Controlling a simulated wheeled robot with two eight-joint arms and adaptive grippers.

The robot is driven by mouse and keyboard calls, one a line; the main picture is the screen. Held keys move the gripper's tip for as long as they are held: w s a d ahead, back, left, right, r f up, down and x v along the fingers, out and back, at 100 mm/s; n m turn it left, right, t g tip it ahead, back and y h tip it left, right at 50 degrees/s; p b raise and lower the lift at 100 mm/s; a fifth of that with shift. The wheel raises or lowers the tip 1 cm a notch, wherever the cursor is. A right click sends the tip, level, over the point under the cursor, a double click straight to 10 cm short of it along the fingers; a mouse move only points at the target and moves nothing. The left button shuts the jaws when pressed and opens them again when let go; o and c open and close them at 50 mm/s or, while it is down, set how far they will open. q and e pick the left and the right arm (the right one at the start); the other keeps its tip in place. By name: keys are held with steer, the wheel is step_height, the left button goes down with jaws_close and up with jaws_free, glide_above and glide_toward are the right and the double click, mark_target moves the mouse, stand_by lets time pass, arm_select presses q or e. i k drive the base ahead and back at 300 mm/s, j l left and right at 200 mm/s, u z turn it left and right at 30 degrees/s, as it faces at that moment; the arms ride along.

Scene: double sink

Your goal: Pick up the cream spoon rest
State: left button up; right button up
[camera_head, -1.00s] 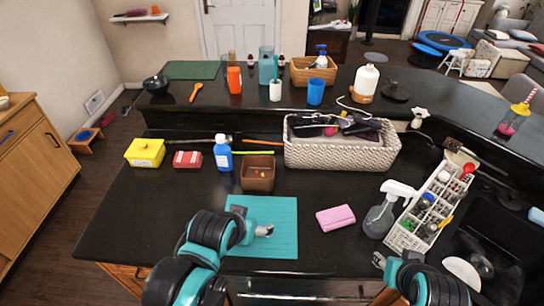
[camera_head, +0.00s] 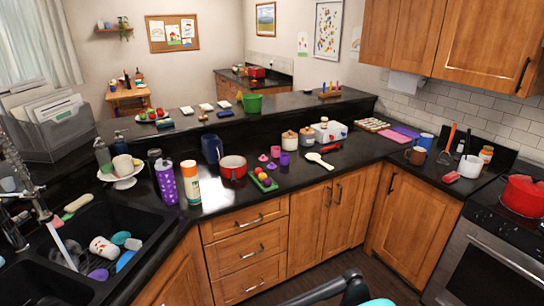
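A cream, spoon-shaped piece (camera_head: 320,160), which looks like the spoon rest, lies flat on the black counter above the wooden cabinets, near the middle of the head view. Its rounded end points up and left, its narrow end down and right toward the counter's front edge. Nothing covers it. Only a dark and teal bit of my arm shows at the bottom edge, well below the counter. Neither gripper's fingers are in view.
A red item (camera_head: 331,148) lies just behind the cream piece. Lidded jars (camera_head: 289,140) and a green tray (camera_head: 264,181) with small round things are to its left. The counter to its right is mostly clear. A sink (camera_head: 90,250) is at far left, a red pot (camera_head: 523,195) at far right.

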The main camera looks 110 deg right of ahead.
mark_target(315, 158)
steer(key=k+j+z, duration=0.15)
steer(key=z, duration=0.25)
steer(key=k+z, duration=0.25)
steer(key=z, duration=0.15)
steer(key=k+z, duration=0.2)
steer(key=z, duration=0.65)
steer(key=i+z, duration=0.15)
steer(key=z, duration=0.25)
steer(key=i+l+z, duration=0.1)
steer(key=z, duration=0.75)
steer(key=j+z, duration=0.15)
steer(key=z, duration=0.25)
steer(key=j+z, duration=0.1)
steer(key=z, duration=0.3)
steer(key=j+z, duration=0.1)
steer(key=z, duration=0.25)
steer(key=i+j, duration=0.1)
steer(key=j, duration=0.2)
steer(key=i+j, duration=0.25)
steer(key=j, duration=0.3)
steer(key=i+l, duration=0.2)
steer(key=i, duration=0.35)
steer(key=i+l, duration=0.2)
steer(key=i, duration=0.35)
steer(key=i+l+z, duration=0.1)
steer(key=i, duration=0.45)
steer(key=i+l, duration=0.25)
steer(key=i, duration=0.3)
steer(key=i+l, duration=0.15)
steer(key=i, duration=0.4)
